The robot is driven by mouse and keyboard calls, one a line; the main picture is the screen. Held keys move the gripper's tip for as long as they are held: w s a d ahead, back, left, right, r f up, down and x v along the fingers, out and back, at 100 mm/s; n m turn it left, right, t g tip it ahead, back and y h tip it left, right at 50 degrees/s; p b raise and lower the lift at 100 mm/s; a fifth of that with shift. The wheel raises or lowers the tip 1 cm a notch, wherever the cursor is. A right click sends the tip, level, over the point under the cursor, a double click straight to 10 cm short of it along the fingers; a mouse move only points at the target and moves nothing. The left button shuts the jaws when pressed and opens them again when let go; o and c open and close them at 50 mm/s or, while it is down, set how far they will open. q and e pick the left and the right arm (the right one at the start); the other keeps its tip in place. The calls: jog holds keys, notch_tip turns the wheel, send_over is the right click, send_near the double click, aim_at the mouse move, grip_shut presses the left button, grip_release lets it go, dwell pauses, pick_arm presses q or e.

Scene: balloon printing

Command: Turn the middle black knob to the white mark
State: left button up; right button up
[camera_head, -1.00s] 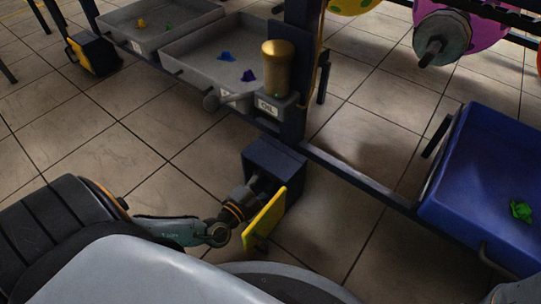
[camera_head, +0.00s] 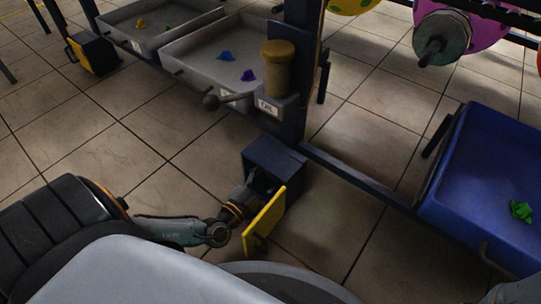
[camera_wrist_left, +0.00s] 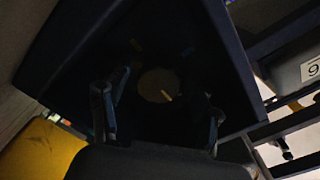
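A dark blue box (camera_head: 272,155) with its yellow door (camera_head: 265,222) swung open is low at the middle of the head view. My left gripper (camera_head: 262,184) is at the box's opening. In the left wrist view its two fingers (camera_wrist_left: 158,112) are spread apart, with nothing seen between them. Beyond them, on the box's dark inner face, is a dim brownish round spot (camera_wrist_left: 155,85) with a short pale mark (camera_wrist_left: 166,96). The interior is too dark to tell the black knobs apart or whether a finger touches one. My right gripper is not in view.
Grey trays (camera_head: 190,50) stand behind at left. A brass cylinder (camera_head: 277,68) is on the post above the box. A frame beam (camera_head: 355,178) runs right from the box.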

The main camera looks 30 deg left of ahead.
pick_arm(q)
jog(key=s, duration=0.8)
jog(key=s+a, duration=0.1)
jog(key=s, duration=0.3)
dwell(0.5)
